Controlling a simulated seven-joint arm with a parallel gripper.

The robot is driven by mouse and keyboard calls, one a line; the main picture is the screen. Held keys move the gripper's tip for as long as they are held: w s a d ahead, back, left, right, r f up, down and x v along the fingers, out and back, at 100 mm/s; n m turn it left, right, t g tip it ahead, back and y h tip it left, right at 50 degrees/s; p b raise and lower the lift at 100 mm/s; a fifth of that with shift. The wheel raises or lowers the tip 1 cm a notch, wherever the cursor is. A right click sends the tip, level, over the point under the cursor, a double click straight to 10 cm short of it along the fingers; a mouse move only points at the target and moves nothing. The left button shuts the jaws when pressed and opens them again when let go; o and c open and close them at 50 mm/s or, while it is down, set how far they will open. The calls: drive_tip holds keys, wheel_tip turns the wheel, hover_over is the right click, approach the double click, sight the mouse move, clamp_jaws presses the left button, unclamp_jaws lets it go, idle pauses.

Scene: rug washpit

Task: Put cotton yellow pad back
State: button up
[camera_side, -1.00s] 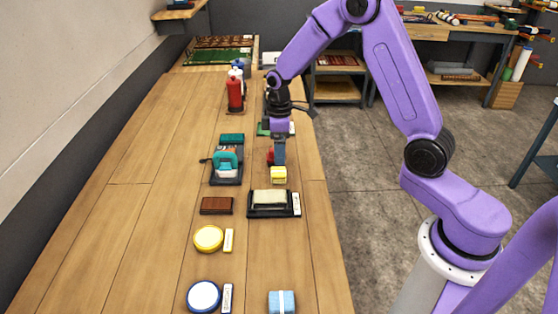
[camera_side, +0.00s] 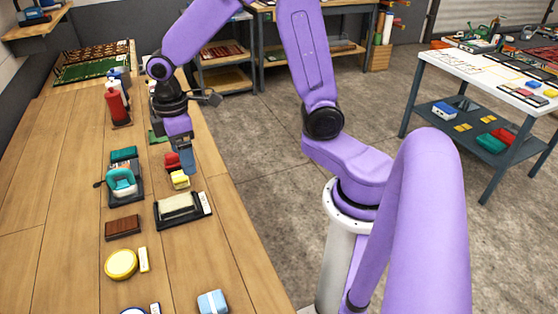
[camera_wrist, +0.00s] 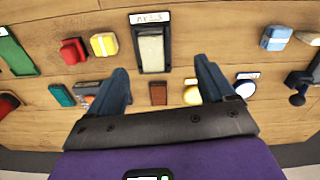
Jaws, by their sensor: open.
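A yellow block-shaped pad with a pale band (camera_side: 180,180) lies on the wooden bench, just below and beside my gripper (camera_side: 188,165) in the side view. In the wrist view the yellow pad (camera_wrist: 104,44) lies up and left of my gripper (camera_wrist: 160,68), outside the space between the fingers. My gripper is open and empty above the bench. A black tray with a cream pad and a label (camera_wrist: 138,45) shows between and beyond the fingers. A round yellow item (camera_side: 121,264) lies nearer the side camera, with a label beside it. I cannot read the labels clearly.
A red item (camera_side: 172,160) sits close to the yellow pad. A teal-and-white item on a dark tray (camera_side: 140,192), a brown block (camera_side: 123,228) and a blue banded block (camera_side: 212,302) lie nearby. A red bottle (camera_side: 116,106) stands farther back. Bare wood separates many items.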

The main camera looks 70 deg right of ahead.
drive_tip(key=s+d+r+n, duration=0.1)
drive_tip(key=s+r+n, duration=0.1)
drive_tip(key=s, duration=2)
drive_tip(key=shift+s+r, duration=0.3)
drive_tip(key=shift+r, duration=0.15)
drive_tip(key=shift+d, duration=0.1)
